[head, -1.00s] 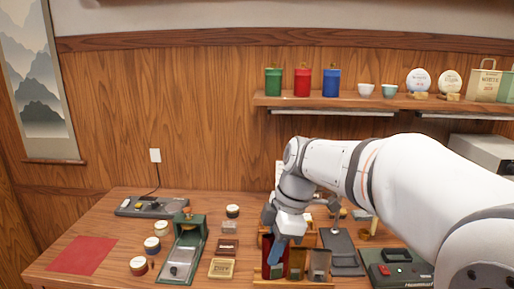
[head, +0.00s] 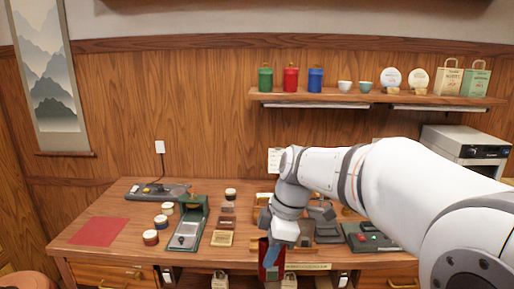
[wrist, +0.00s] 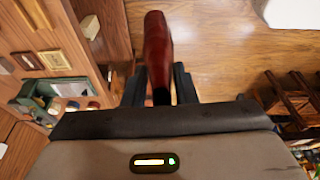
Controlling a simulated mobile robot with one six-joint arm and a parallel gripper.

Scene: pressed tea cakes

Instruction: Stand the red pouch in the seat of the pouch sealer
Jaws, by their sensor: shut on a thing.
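The red pouch (head: 264,252) is held upright by my gripper (head: 271,258), in front of the table's front edge. In the wrist view the red pouch (wrist: 157,45) stands between the two dark fingers of my gripper (wrist: 158,88), which are shut on it. The arm hides part of the pouch in the head view. A long, low grey device with a cord (head: 158,192), at the table's back left, looks like the pouch sealer; its seat is too small to make out.
A green press (head: 190,232), round tins (head: 151,237) and a red mat (head: 98,231) are on the left half of the table. A green device with a red button (head: 370,240) is at the right. Paper bags (head: 220,281) stand below the tabletop.

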